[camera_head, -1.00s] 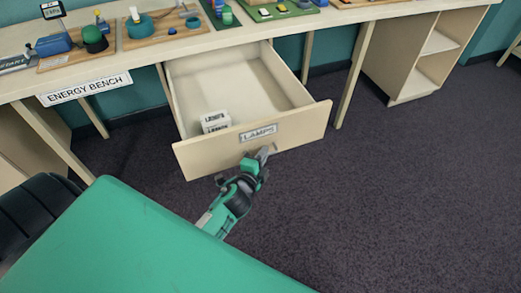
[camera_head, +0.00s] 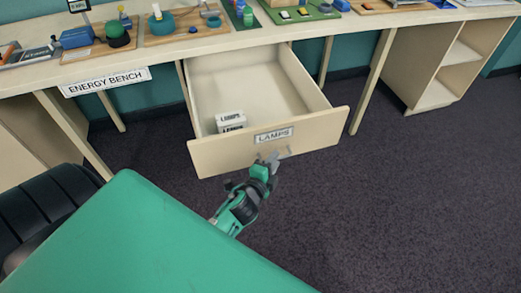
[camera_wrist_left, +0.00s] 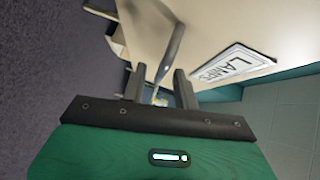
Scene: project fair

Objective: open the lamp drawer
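The lamp drawer (camera_head: 225,157) is pulled well out from under the bench, its inside showing from above. Its front bears a "LAMPS" label (camera_head: 273,135), which also shows in the left wrist view (camera_wrist_left: 235,64). Below the label is the bar handle (camera_head: 285,152), seen in the left wrist view (camera_wrist_left: 173,48) too. My left gripper (camera_head: 268,160) is just in front of the handle. In the wrist view its two fingers (camera_wrist_left: 160,78) stand apart, with the handle's near end by the gap between their tips; no grip on it shows. My right gripper is not in view.
Small white boxes marked "LAMPS" (camera_head: 230,120) lie in the drawer. The energy bench top (camera_head: 160,52) carries several project boards. Bench legs stand on either side of the drawer, and an open shelf unit (camera_head: 440,75) is at right. The carpet (camera_head: 390,200) in front is clear.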

